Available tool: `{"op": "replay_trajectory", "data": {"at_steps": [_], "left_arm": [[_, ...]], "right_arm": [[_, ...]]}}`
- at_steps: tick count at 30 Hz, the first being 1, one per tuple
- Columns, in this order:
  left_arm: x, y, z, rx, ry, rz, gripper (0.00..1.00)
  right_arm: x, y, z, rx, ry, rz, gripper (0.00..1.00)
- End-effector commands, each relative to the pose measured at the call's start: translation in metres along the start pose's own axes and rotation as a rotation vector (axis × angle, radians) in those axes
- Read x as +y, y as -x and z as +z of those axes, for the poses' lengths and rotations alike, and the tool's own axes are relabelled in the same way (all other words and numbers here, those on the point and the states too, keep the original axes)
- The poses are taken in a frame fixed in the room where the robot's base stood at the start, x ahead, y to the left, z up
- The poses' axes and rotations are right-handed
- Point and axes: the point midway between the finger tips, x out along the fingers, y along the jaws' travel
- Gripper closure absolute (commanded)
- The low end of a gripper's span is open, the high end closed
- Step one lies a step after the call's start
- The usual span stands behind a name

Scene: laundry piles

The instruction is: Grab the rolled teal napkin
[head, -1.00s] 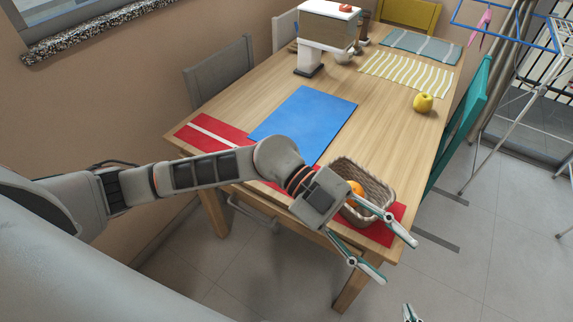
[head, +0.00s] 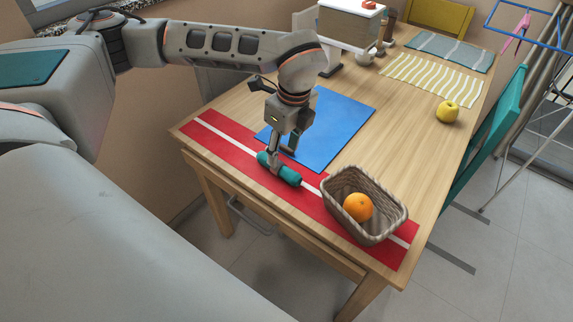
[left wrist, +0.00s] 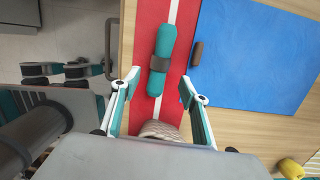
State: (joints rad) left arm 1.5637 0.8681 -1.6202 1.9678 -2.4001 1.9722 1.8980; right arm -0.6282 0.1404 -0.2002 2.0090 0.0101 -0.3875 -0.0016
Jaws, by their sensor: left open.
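The rolled teal napkin (head: 289,175) lies on the red runner (head: 230,146) at the table's near side. The left wrist view shows the roll (left wrist: 165,38) with a dark band around its middle. My left gripper (head: 282,152) is open and points down over the napkin, partly hiding it in the head view. In the left wrist view, the open fingers (left wrist: 159,82) stand left and right of the roll's lower end, with most of the roll farther up the picture. I cannot tell the remaining height gap. My right gripper is not in view.
A wicker basket (head: 337,205) holding an orange (head: 357,207) stands right of the napkin on the runner. A blue mat (head: 345,117) lies behind. A small brown object (left wrist: 197,53) lies near the mat's edge. A yellow apple (head: 447,112) sits farther right.

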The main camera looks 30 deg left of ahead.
Motion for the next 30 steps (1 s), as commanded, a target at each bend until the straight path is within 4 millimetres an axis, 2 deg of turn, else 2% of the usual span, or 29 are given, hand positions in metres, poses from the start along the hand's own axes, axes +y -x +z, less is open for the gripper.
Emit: {"op": "replay_trajectory", "data": {"at_steps": [4, 8, 16, 19, 26, 28, 30], "left_arm": [[0.0, -0.017, 0.0, 0.001, -0.002, 0.003, 0.55], [-0.001, -0.029, 0.002, 0.002, -0.002, 0.003, 0.55], [-0.004, -0.067, 0.006, 0.003, -0.003, 0.004, 0.55], [-0.004, -0.072, 0.006, 0.003, -0.004, 0.002, 0.55], [-0.005, -0.072, 0.006, 0.003, -0.005, 0.0, 0.55], [-0.005, -0.072, 0.006, 0.004, -0.005, 0.0, 0.68], [-0.005, -0.072, 0.006, 0.004, -0.005, 0.0, 0.87]], "right_arm": [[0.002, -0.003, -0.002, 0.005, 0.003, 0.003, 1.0], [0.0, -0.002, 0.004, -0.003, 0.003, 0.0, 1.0], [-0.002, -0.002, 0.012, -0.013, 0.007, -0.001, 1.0], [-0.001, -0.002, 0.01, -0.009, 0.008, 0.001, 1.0], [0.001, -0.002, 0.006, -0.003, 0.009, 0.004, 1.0], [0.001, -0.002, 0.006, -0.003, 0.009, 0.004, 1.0], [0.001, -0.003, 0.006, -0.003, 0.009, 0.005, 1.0]]}}
